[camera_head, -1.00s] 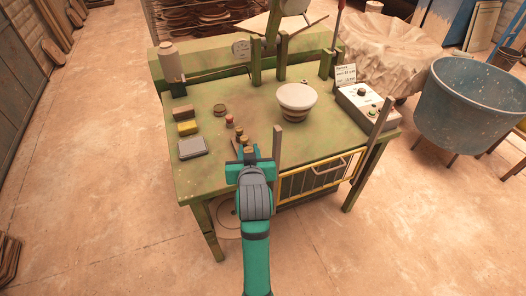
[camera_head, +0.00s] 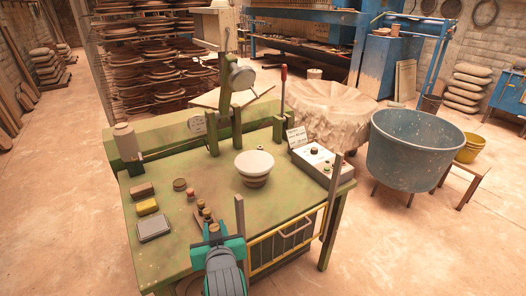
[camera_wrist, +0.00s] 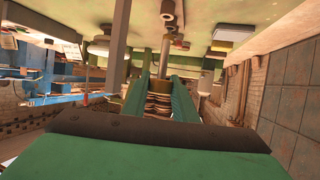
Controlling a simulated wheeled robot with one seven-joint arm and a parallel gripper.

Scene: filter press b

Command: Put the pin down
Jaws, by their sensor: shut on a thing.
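The pin shows in the wrist view as a grey rod (camera_wrist: 164,58) with a brass-coloured end (camera_wrist: 158,98) between the two green fingers. In the head view my gripper (camera_head: 217,247) is at the front edge of the green table (camera_head: 205,172), beside an upright post. A brass-coloured knob (camera_head: 214,228) shows at the jaws, probably the pin's end. My gripper is shut on the pin. The rest of the pin is hidden in the head view, and I cannot tell whether it touches the table.
Small knobs (camera_head: 201,204) stand just beyond my gripper. A grey-topped box (camera_head: 153,228) and yellow block (camera_head: 147,207) lie left. A white-topped bowl (camera_head: 254,168) and control box (camera_head: 322,161) stand further right. A yellow-framed guard (camera_head: 286,242) hangs at the front.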

